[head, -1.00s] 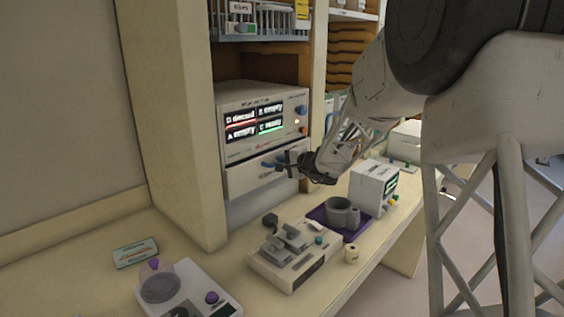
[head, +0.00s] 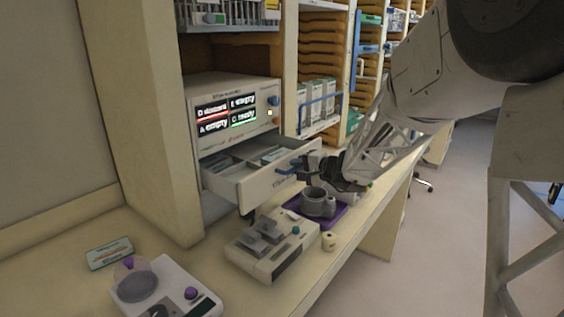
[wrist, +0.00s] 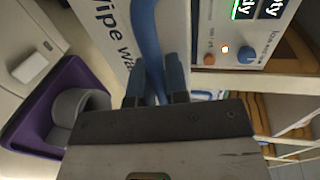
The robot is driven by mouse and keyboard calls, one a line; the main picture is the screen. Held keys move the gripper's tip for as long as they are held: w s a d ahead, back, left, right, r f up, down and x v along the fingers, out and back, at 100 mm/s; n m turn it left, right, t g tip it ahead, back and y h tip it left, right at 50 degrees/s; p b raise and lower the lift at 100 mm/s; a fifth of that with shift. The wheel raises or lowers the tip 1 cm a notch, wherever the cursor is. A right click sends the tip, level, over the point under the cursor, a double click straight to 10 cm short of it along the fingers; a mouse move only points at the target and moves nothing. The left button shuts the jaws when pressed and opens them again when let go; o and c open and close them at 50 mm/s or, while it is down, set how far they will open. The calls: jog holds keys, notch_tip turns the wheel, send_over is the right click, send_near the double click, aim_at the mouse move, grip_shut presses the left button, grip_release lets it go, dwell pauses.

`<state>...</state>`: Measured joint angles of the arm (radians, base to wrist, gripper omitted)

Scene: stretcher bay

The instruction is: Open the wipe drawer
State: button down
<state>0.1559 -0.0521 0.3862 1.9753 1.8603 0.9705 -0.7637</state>
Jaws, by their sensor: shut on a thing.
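The wipe drawer (head: 258,186) is pulled out from the white dispenser unit (head: 205,97), and packs lie in its compartments. Its blue handle (head: 284,170) sticks out from the drawer front. My gripper (head: 308,168) is shut on this handle. In the wrist view the blue handle (wrist: 147,40) runs between the two fingers of my gripper (wrist: 157,85). The drawer front (wrist: 104,22) there shows part of the words "Wipe wa"; the rest is hidden.
A grey cup-shaped holder (head: 318,203) on a purple mat (head: 338,219) stands just below the open drawer. A device with purple knobs (head: 168,290) and a small box (head: 109,253) are at the lower left.

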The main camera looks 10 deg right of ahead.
jog(key=f+v, duration=0.3)
jog(key=v, duration=1.1)
jog(key=shift+s+d, duration=0.45)
jog(key=c, duration=1.1)
grip_release()
jog(key=shift+s+d, duration=0.1)
jog(key=shift+v, duration=3.8)
